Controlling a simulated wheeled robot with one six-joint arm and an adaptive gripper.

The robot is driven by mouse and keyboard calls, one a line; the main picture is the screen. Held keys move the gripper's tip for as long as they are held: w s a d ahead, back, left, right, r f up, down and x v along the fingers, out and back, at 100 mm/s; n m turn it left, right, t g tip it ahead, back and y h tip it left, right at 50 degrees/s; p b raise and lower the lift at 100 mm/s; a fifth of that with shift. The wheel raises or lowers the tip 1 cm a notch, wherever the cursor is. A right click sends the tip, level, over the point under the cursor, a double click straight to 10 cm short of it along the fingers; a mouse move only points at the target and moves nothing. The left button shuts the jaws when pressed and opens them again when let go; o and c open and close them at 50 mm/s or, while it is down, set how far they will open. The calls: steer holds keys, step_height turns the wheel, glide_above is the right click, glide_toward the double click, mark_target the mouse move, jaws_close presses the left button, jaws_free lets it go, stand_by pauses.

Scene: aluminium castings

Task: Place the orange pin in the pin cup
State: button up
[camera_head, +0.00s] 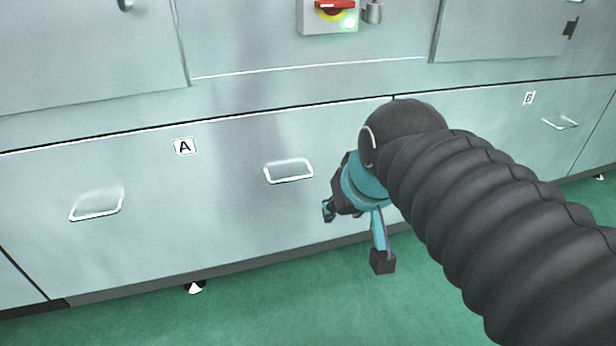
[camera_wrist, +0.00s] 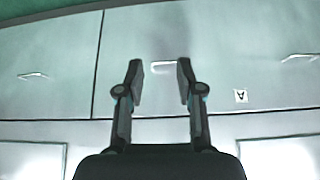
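Neither the orange pin nor the pin cup shows in either view. My gripper (camera_head: 355,236) is open, with its teal and black fingers spread apart in front of the lower drawer front marked A (camera_head: 230,205). In the wrist view my gripper (camera_wrist: 159,68) has nothing between its fingers. The right-hand handle (camera_head: 289,171) of drawer A is just left of my gripper in the head view. In the wrist view, which shows the cabinet upside down, this handle (camera_wrist: 162,66) appears beyond the gap between the fingertips. The drawer looks shut.
Drawer A has a second handle (camera_head: 97,205) at its left. A drawer front marked B (camera_head: 575,115) with a handle (camera_head: 560,124) is at the right. A red and yellow switch (camera_head: 335,10) is above. Green floor (camera_head: 270,305) in front of the cabinet looks clear.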

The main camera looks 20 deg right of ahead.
steer(key=s+f, duration=0.4)
steer(key=f, duration=0.2)
steer(key=shift+s+a+f+g, duration=0.2)
steer(key=shift+a+f+g, duration=0.05)
steer(key=shift+a+g, duration=0.2)
stand_by(0.6)
